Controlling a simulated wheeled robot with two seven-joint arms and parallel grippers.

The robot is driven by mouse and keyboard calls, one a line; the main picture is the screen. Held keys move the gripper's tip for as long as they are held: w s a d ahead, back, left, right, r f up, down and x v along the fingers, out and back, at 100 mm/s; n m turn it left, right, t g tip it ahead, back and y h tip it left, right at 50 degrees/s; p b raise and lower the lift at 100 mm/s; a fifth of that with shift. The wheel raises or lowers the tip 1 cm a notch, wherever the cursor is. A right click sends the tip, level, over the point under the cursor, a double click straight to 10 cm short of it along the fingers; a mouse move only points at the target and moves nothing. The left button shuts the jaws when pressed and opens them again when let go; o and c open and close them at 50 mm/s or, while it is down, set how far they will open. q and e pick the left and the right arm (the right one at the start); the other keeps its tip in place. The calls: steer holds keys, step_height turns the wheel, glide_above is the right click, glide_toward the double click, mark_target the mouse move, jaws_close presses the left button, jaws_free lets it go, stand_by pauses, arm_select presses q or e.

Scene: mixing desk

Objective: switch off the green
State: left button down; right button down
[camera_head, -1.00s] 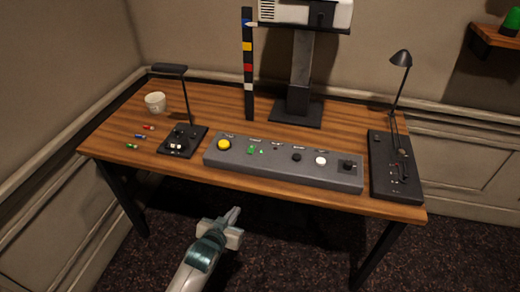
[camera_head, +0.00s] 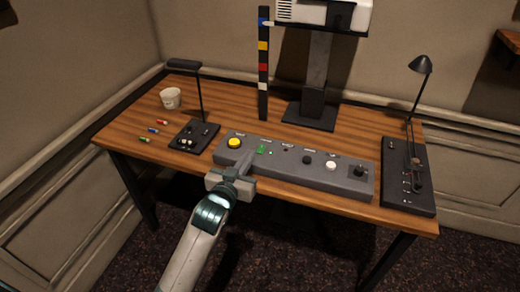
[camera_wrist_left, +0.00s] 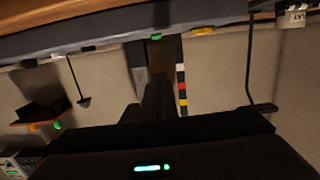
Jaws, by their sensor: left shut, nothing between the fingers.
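The grey control panel (camera_head: 310,174) lies along the front of the wooden desk. Its green switch (camera_head: 262,149) stands right of the yellow button (camera_head: 235,142). My left gripper (camera_head: 250,156) is shut and empty, its fingertips at the panel's front, just below and left of the green switch. I cannot tell whether they touch it. The fingers hide part of the panel there. In the left wrist view the green switch (camera_wrist_left: 157,37) shows at the top middle, with the yellow button (camera_wrist_left: 203,31) to its right. My right gripper is not in view.
Right of the green switch the panel carries black knobs and a white button (camera_head: 330,166). A small lamp unit (camera_head: 193,138) stands left, a larger one (camera_head: 408,180) right. A white cup (camera_head: 170,98), small coloured pieces (camera_head: 153,130) and a monitor stand (camera_head: 318,80) are behind.

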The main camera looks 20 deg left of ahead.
arm_select(q)
steer(key=shift+w, duration=0.1)
stand_by(0.3)
steer(key=p, duration=0.1)
glide_above(259, 154)
steer(key=shift+s+f, duration=0.2)
steer(key=shift+f, duration=0.4)
step_height(259, 154, down, 3)
steer(key=shift+r, duration=0.15)
steer(key=shift+f, duration=0.7)
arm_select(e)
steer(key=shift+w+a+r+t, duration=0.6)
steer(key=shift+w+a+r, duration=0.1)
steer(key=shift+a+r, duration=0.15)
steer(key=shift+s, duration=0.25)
arm_select(q)
steer(key=shift+r+p, duration=0.15)
steer(key=shift+p, duration=0.45)
steer(key=shift+w+f+g+p, duration=0.1)
steer(key=shift+f+g+p, duration=0.2)
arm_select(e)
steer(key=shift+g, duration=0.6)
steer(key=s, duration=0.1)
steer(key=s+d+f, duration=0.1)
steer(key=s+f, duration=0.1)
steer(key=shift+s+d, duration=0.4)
